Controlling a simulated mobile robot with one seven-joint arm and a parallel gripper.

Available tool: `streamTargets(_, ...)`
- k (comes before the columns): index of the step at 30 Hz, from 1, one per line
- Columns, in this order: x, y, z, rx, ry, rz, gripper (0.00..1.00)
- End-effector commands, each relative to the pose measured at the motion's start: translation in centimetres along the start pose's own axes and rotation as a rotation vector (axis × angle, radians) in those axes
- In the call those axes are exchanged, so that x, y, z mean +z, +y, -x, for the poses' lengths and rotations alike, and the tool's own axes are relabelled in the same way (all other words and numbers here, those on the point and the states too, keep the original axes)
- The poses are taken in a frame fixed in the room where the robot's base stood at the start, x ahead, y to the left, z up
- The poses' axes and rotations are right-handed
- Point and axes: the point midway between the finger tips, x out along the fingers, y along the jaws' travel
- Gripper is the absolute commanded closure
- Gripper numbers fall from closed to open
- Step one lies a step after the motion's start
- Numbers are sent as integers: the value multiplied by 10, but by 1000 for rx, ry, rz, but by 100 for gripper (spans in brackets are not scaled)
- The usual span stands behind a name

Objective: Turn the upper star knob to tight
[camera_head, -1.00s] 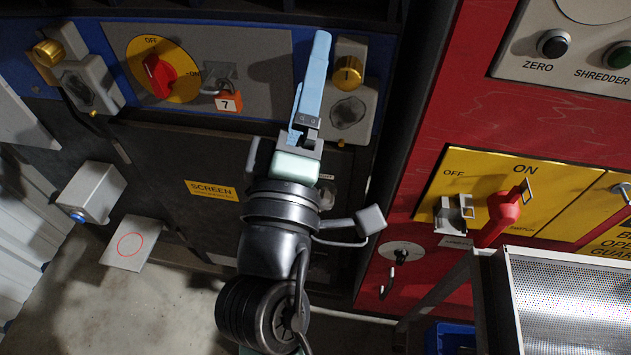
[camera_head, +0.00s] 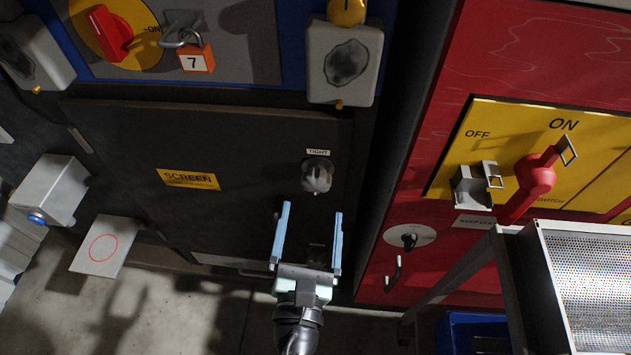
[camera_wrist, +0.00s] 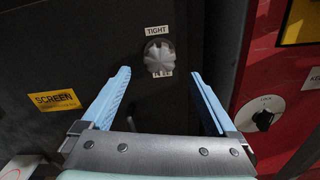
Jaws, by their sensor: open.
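The upper star knob (camera_head: 317,175) is a grey lobed knob on the right side of the dark screen door, under a white TIGHT label (camera_head: 318,152). In the wrist view the star knob (camera_wrist: 159,58) is ahead of the fingers, near the middle, with a small label partly hidden below it. My gripper (camera_head: 311,208) is open and empty, with two blue fingers pointing up toward the knob. The knob is beyond the fingertips and apart from them in the picture. In the wrist view my gripper (camera_wrist: 160,82) has its fingertips below and to either side of the knob.
The dark door (camera_head: 230,125) has a yellow SCREEN label (camera_head: 188,179). A grey box (camera_head: 344,60) is above the knob. To the right are a red panel (camera_head: 430,140), a red lever (camera_head: 533,180) and a perforated metal tray (camera_head: 537,290). An orange padlock (camera_head: 194,58) hangs at upper left.

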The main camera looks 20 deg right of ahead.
Motion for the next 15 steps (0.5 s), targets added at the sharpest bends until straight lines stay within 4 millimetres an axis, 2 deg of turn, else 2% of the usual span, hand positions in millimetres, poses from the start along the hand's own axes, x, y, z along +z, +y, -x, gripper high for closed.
streamTargets(1,3,0,-11,-2,-3,-2,6)
streamTargets(6,2,0,-40,-2,-2,-3,6)
streamTargets(9,1,0,-54,-1,-2,-2,6)
streamTargets(15,0,0,-69,0,-1,-3,6)
